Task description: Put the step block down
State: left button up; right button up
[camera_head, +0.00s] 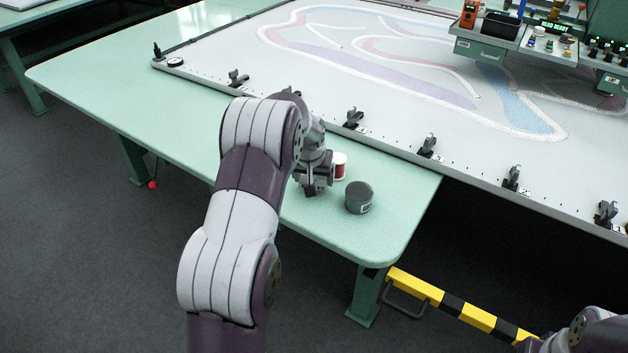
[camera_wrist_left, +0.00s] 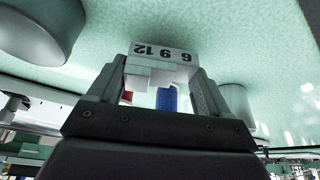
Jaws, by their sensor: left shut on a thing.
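My left gripper (camera_head: 314,186) is over the green table (camera_head: 165,115), close to its front edge. In the left wrist view its two fingers (camera_wrist_left: 160,85) are shut on the step block (camera_wrist_left: 160,54), a small pale stepped piece marked 6, 9 and 12, which reads upside down there. The green tabletop lies beyond the block; I cannot tell whether the block touches it. In the head view the block is not clearly seen behind the gripper. My right arm shows at the lower right of the head view; its gripper (camera_head: 528,343) is only partly seen.
A grey tin (camera_head: 359,198) and a white-and-red pot (camera_head: 340,166) stand just right of my left gripper. The clamped, patterned tufting frame (camera_head: 215,70) lies behind. A yellow-and-black bar (camera_head: 455,305) is at the lower right. The table's left part is clear.

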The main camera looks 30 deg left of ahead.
pick_arm(q)
jog(key=shift+f, duration=0.95)
jog(key=o, duration=1.2)
jog(key=shift+r, duration=0.25)
jog(key=d+v, duration=0.1)
jog(key=v, duration=1.1)
jog(key=s+d+f+m+g, duration=0.1)
jog(key=s+d+f, duration=0.1)
jog(key=s+d, duration=0.2)
jog(key=s+d+f+m+g+h, duration=0.1)
jog(key=s+d, duration=0.4)
jog(key=s, duration=0.6)
jog(key=s+d+f+m+g, duration=0.1)
jog(key=s+d+f, duration=0.2)
jog(key=s+d, duration=0.2)
jog(key=shift+s+f+m+p, duration=0.15)
jog(key=shift+s+m+p, duration=0.05)
jog(key=shift+s, duration=0.5)
jog(key=shift+s+f+m+p, duration=0.15)
jog(key=shift+s+m, duration=0.05)
jog(key=shift+s, duration=0.5)
